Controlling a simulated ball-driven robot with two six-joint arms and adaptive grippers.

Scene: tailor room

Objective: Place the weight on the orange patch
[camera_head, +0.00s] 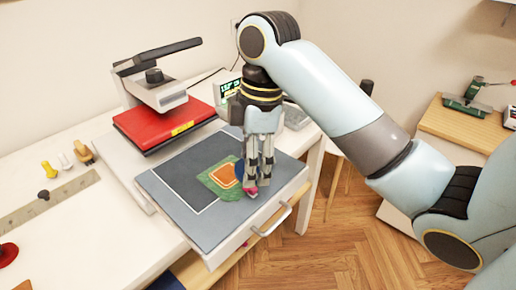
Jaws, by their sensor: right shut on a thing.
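The orange patch (222,176) lies on a green piece (206,183) on the grey pad of the heat press, with a rounded blue piece (239,169) at its right. My right gripper (251,188) points down just right of the patch, low over the pad. It is shut on a small pinkish-red thing (251,192), seen at its fingertips. This is likely the weight, but the fingers hide most of it. I cannot tell whether it touches the pad. My left gripper is not in view.
The red press plate (165,122) with its black handle stands behind the pad (185,165). A metal drawer handle (272,220) is at the front. Small stamps and a ruler (45,202) lie on the white table at left. A wooden side table (465,125) stands right.

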